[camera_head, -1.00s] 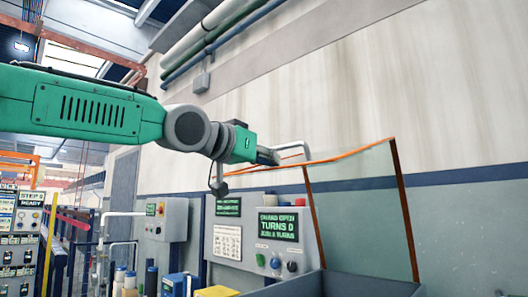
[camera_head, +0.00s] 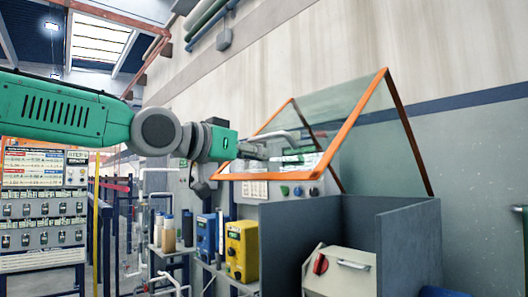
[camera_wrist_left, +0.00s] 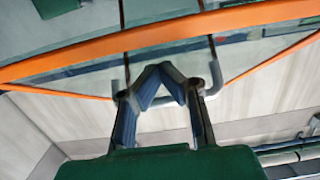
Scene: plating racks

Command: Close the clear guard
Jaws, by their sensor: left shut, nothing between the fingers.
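The clear guard (camera_head: 340,101) has orange edges and stands tilted over a grey bin-like station in the head view. Its lower orange edge (camera_head: 268,176) is near my left gripper. My left gripper (camera_head: 262,151) is shut and empty, beside a grey bar handle (camera_head: 277,136) on the guard. In the left wrist view, the shut fingertips (camera_wrist_left: 160,72) are just below the guard's orange edge (camera_wrist_left: 165,33) in the picture, with the grey handle (camera_wrist_left: 215,75) around them. I cannot tell whether the fingers touch the handle. My right gripper is not in view.
The grey station walls (camera_head: 405,245) stand under the guard. A white box with a red knob (camera_head: 320,264) is in front. A yellow unit (camera_head: 241,250) and a blue unit (camera_head: 206,236) stand to the left, with a control board (camera_head: 40,190) farther left.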

